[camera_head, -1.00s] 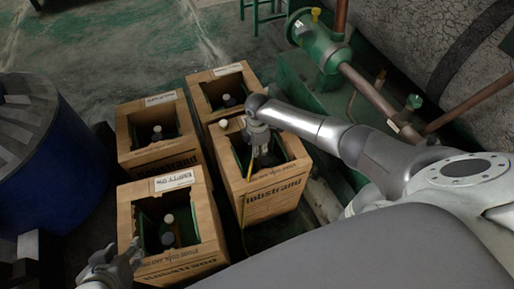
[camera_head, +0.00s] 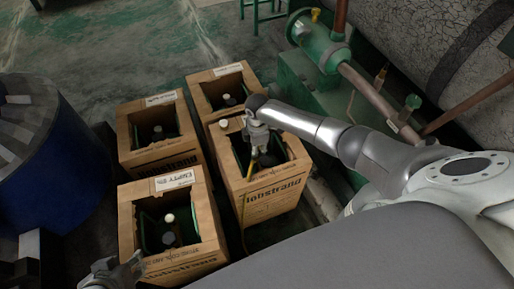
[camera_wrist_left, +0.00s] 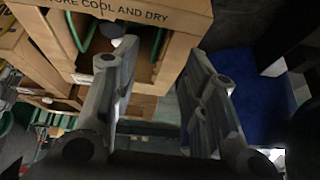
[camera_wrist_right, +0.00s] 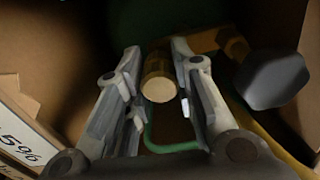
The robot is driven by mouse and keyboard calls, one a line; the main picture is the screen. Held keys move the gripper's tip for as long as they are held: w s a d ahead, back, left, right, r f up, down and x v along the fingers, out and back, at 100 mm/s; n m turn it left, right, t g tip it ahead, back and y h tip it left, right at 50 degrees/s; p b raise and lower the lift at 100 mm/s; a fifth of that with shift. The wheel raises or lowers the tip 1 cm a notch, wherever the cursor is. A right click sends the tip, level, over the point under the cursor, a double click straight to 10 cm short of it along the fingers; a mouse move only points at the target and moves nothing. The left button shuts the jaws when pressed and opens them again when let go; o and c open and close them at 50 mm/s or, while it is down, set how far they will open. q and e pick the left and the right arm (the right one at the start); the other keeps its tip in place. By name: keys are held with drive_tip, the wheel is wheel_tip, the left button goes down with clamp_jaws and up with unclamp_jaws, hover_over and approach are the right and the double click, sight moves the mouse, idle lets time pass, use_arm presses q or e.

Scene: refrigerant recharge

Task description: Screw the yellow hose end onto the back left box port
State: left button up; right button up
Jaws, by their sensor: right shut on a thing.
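The back left box (camera_head: 130,148) is an open-topped cardboard box; a dark cylinder top (camera_head: 158,130) shows inside, its port too small to make out. My right gripper (camera_head: 259,150) is at the opening of the front right box (camera_head: 272,193), away from the back left box. It is shut on a brass-coloured end piece (camera_wrist_right: 158,82), apparently the yellow hose end. The yellow hose (camera_head: 250,168) hangs just below the gripper and runs down the box front. My left gripper (camera_head: 118,268) is low at the left, beside the near left box; its fingers are apart and empty in the left wrist view (camera_wrist_left: 160,95).
The near left box (camera_head: 185,262) holds a pale knob and a dark cap. The back right box (camera_head: 208,82) stands beside the back left one. A dark cap (camera_wrist_right: 272,80) is close to my right fingers. A blue drum (camera_head: 50,150) stands left; green pipework (camera_head: 322,45) is behind.

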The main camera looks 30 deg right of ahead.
drive_tip(key=shift+s+f+m+p, duration=0.1)
drive_tip(key=shift+s+m+p, duration=0.05)
drive_tip(key=shift+m+p, duration=0.75)
drive_tip(key=shift+m, duration=0.3)
use_arm(q)
drive_tip(key=s, duration=0.1)
drive_tip(key=s+g, duration=0.1)
drive_tip(key=s+a+g, duration=0.1)
drive_tip(key=s, duration=0.1)
drive_tip(key=shift+a+r+y, duration=0.1)
drive_tip(key=shift+r+y, duration=0.15)
drive_tip(key=shift+y, duration=0.05)
use_arm(e)
drive_tip(key=shift+m, duration=0.5)
